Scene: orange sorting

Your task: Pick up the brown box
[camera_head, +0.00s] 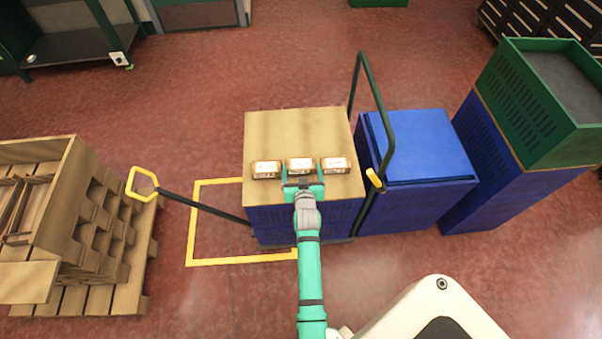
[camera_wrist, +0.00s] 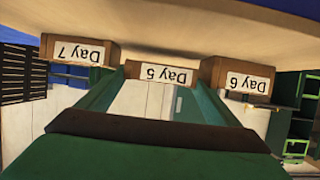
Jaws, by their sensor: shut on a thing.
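Three small brown boxes with white labels stand in a row on the wooden top (camera_head: 300,130) of a blue stack. They are a left box (camera_head: 266,168), a middle box (camera_head: 300,164) and a right box (camera_head: 335,164). My gripper (camera_head: 302,181) is shut on the middle box from its near side. In the wrist view the labels appear upside down. I cannot tell whether the held box is clear of the wood.
Blue crates (camera_head: 420,145) stand right of the stack, with a green crate (camera_head: 545,100) farther right. A dark green handle (camera_head: 375,95) rises between the stacks. A yellow-ended handle (camera_head: 143,184) leans out left, near wooden pallets (camera_head: 90,220). Red floor behind is clear.

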